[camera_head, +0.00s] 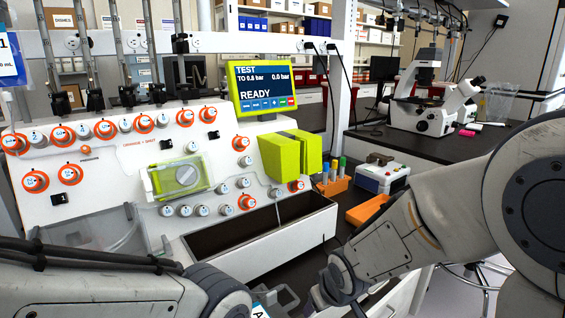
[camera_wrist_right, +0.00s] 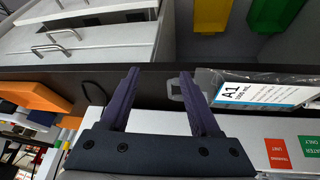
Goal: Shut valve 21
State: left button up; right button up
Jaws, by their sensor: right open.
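The white cell processor panel (camera_head: 110,160) carries several round valve knobs with orange rings and several plain white ones; their numbers are too small to read, so I cannot tell which is valve 21. Orange-ringed knobs include one at the panel's lower right (camera_head: 247,201) and one at its left (camera_head: 35,181). The green-framed screen (camera_head: 263,87) reads TEST, 0.0 bar, READY. My right gripper (camera_wrist_right: 159,72) is open and empty, its fingers beside the A1 bag (camera_wrist_right: 265,92) and its grey hanger. It is away from the knobs. My left gripper is not in view; its arm shows at lower left.
A dark open trough (camera_head: 265,228) runs along the panel's lower front. Orange tube racks (camera_head: 333,186) and a small white device (camera_head: 382,175) stand right of it. Yellow (camera_wrist_right: 211,15) and green (camera_wrist_right: 275,25) bins show in the wrist view. A microscope (camera_head: 435,105) stands behind.

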jog(key=w+d+r+t+p, duration=0.3)
jog(key=w+d+r+p, duration=0.1)
jog(key=w+r+p, duration=0.6)
jog(key=n+t+y+p, duration=0.5)
jog(key=t+y, duration=0.1)
jog(key=y, duration=0.4)
send_near(280, 195)
jog(key=p+x, duration=0.2)
jog(key=x, duration=0.7)
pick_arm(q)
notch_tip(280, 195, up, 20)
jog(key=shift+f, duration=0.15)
pick_arm(e)
jog(key=shift+d, duration=0.1)
jog(key=shift+c, duration=0.3)
grip_shut()
